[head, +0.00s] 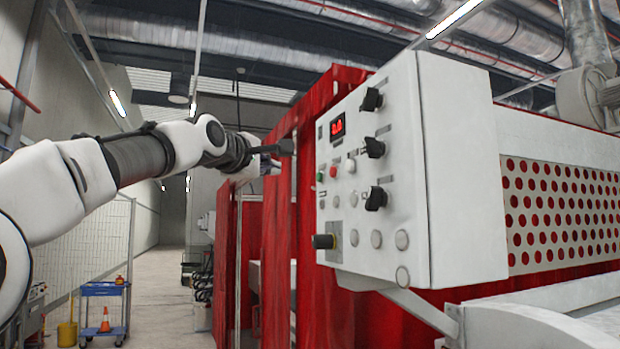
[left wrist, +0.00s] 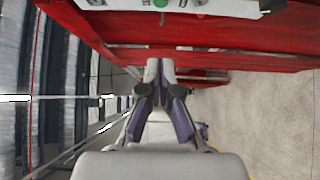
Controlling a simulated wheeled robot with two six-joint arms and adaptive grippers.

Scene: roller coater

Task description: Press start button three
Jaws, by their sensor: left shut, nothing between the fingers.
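The white control panel (head: 385,215) has a red-lit display (head: 338,127) and several black rotary knobs. A green button (head: 320,177), a red button (head: 333,171) and a white button (head: 350,166) form a row; several pale grey round buttons sit lower, one here (head: 376,239). Labels are too small to tell which is start button three. My left gripper (head: 278,160) is shut and empty, left of the panel and apart from it. In the left wrist view its fingertips (left wrist: 160,70) are together, below the panel edge with the green button (left wrist: 160,3). My right gripper is out of view.
Red curtains (head: 310,180) hang close behind and beside my left gripper. A black-and-yellow switch (head: 324,241) sticks out at the panel's lower left. A perforated guard (head: 560,210) lies to the right. A blue cart (head: 105,305) stands far left on open floor.

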